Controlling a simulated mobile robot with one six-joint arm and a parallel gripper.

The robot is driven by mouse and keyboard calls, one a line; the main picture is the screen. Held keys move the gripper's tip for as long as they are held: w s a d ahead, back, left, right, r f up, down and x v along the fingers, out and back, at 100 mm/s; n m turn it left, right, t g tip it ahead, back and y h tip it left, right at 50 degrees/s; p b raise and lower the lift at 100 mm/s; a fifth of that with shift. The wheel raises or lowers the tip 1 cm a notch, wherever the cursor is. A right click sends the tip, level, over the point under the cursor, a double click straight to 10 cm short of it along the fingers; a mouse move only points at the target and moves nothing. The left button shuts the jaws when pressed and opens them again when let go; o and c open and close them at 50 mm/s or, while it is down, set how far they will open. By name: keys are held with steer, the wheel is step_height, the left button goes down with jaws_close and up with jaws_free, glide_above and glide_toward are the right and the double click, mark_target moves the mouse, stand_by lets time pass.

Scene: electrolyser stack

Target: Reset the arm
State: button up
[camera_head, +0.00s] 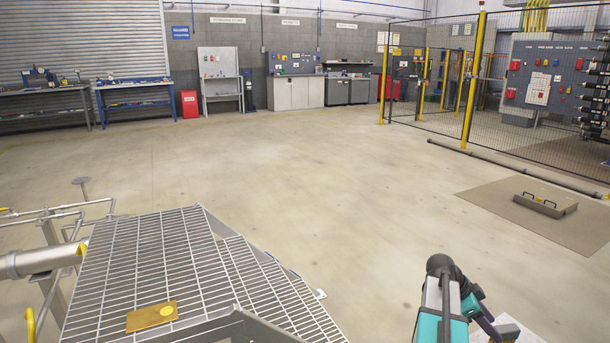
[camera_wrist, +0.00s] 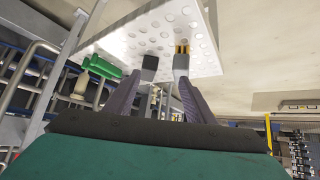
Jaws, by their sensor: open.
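My arm (camera_head: 444,305), teal and white with a dark joint, rises at the bottom right of the head view, to the right of the metal grating. In the wrist view my gripper (camera_wrist: 165,66) has its two dark fingers apart, with nothing held between them. One fingertip has a yellow and black mark. A white plate with round holes or studs (camera_wrist: 205,45) lies beyond the fingertips; I cannot tell how far off it is. In the head view the fingers cannot be made out clearly.
A grating platform (camera_head: 150,250) with a small brown plate (camera_head: 152,316) stands at the lower left, beside pipes (camera_head: 35,262). A green cylindrical part (camera_wrist: 102,70) shows left of the fingers. A floor hatch (camera_head: 545,205) and fence (camera_head: 440,110) are right. The middle floor is clear.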

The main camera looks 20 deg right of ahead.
steer(key=w+a+f+n+p, duration=0.3)
steer(key=a+f, duration=0.2)
steer(key=a, duration=0.5)
steer(key=w+a+f+n+t+y+p, duration=0.1)
steer(key=w+a+f+n+p, duration=0.2)
steer(key=a, duration=0.6)
steer(key=w+a+f+n+p, duration=0.25)
steer(key=a+f, duration=0.35)
steer(key=a, duration=0.4)
steer(key=s+a+f+n+y+p, duration=0.2)
steer(key=s+a+n, duration=0.3)
steer(key=a, duration=0.4)
steer(key=s+a+f+n+y+p, duration=0.2)
steer(key=s+a+f+n+p, duration=0.1)
steer(key=a, duration=0.7)
steer(key=s+a+f+n+y+p, duration=0.2)
steer(key=s+a+f+n, duration=0.2)
steer(key=s+a+n, duration=0.3)
steer(key=shift+s+a+n+g, duration=0.4)
steer(key=shift+a+n, duration=0.45)
steer(key=shift+a, duration=0.8)
